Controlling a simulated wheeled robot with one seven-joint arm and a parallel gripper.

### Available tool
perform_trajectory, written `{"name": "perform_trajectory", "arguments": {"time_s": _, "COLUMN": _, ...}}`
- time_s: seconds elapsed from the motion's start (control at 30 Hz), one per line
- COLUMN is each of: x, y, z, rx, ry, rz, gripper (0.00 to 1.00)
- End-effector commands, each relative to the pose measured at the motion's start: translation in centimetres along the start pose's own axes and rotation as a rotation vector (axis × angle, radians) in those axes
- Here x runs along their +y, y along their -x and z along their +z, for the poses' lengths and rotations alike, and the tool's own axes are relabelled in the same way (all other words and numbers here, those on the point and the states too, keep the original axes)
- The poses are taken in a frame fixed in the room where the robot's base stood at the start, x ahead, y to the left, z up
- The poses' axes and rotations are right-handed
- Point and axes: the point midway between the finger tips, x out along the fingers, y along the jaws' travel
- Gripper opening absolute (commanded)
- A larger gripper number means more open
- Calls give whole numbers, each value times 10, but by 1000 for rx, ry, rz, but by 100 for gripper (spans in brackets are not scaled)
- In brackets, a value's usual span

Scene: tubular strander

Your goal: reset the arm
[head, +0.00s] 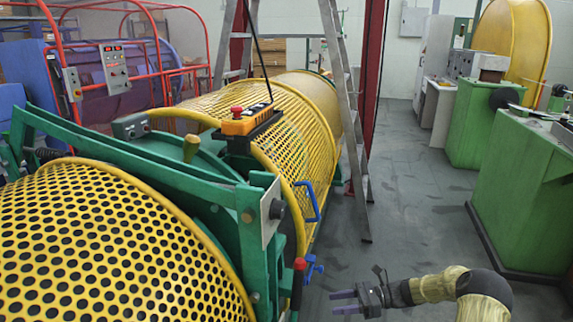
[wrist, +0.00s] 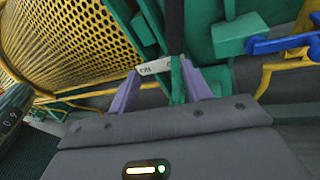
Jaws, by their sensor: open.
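My gripper (head: 343,302) is at the lower right of the head view, low over the floor. Its two purple fingers point left toward the strander and are apart. In the wrist view the gripper (wrist: 160,70) is open, with a finger on each side. A small white label reading "ON" (wrist: 150,68) and a dark upright bar (wrist: 175,30) show between or behind the fingertips. I cannot tell whether the fingers touch either. My arm, in a yellowish sleeve, bends at the right of the gripper.
The strander's yellow perforated guard (head: 110,240) and green frame (head: 262,235) fill the left. A red-knobbed lever (head: 298,275) and blue handles (head: 313,268) stick out near my gripper. A stepladder (head: 350,120) stands behind. Floor (head: 420,200) is clear up to the green machine (head: 520,190).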

Motion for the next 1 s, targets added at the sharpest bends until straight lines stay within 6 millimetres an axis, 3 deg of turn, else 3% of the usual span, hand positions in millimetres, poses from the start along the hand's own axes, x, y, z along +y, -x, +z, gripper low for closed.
{"name": "perform_trajectory", "arguments": {"time_s": 0.1, "x": 23, "y": -22, "z": 6, "rx": 196, "ry": 104, "rz": 62, "gripper": 49}}
{"name": "perform_trajectory", "arguments": {"time_s": 0.37, "x": 75, "y": -41, "z": 11, "rx": 573, "ry": 374, "rz": 207, "gripper": 49}}
{"name": "perform_trajectory", "arguments": {"time_s": 1.0, "x": 201, "y": -8, "z": 53, "rx": 1248, "ry": 1181, "rz": 636, "gripper": 49}}
